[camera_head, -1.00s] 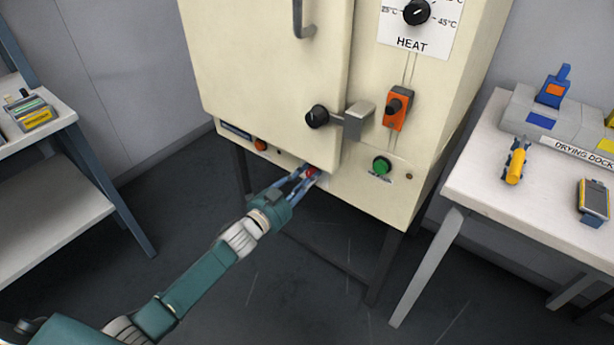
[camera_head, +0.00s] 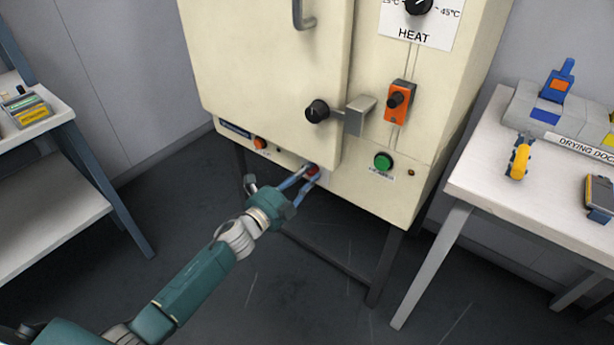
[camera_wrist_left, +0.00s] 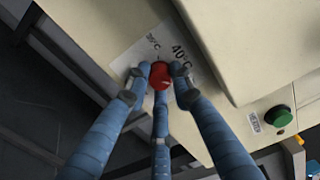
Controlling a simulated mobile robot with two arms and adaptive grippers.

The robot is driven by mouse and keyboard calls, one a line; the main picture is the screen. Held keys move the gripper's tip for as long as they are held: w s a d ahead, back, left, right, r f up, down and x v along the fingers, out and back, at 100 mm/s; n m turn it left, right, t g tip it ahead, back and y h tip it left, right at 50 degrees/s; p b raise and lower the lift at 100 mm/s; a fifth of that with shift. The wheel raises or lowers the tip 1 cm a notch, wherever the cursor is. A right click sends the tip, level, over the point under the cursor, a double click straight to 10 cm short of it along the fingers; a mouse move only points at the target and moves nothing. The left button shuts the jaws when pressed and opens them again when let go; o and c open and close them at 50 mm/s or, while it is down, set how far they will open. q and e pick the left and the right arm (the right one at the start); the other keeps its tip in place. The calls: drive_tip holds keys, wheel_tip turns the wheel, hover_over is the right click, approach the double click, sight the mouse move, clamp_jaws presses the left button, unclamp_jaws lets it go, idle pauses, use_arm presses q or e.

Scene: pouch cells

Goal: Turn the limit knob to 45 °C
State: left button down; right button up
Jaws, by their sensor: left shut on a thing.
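The red limit knob (camera_wrist_left: 162,75) sits on a white label (camera_wrist_left: 141,52) low on the cabinet's front. In the left wrist view the label shows "40°C" and a second, smaller marking that I cannot read surely. My left gripper (camera_wrist_left: 160,84) is shut on the red knob, with its blue fingers around it. In the head view the knob (camera_head: 313,170) shows as a small red patch between the fingertips of my left gripper (camera_head: 310,174). The fingers hide part of the label, and I cannot read the knob's pointer. My right gripper is not in view.
The cream cabinet (camera_head: 260,70) carries a black latch knob (camera_head: 317,111), an orange switch (camera_head: 399,100), a green button (camera_head: 383,161) and a black heat dial (camera_head: 418,5). A bench with a drying dock (camera_head: 565,130) stands right, and a white shelf table (camera_head: 50,115) left.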

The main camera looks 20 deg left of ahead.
use_arm(q)
drive_tip(key=shift+a+f+m, duration=0.15)
drive_tip(key=shift+f+m, duration=0.05)
drive_tip(key=shift+m, duration=0.8)
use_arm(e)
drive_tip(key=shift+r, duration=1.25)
use_arm(q)
drive_tip(key=c, duration=1.5)
unclamp_jaws()
drive_tip(key=shift+r, duration=0.15)
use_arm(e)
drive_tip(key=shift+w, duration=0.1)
use_arm(q)
drive_tip(key=v, duration=1.2)
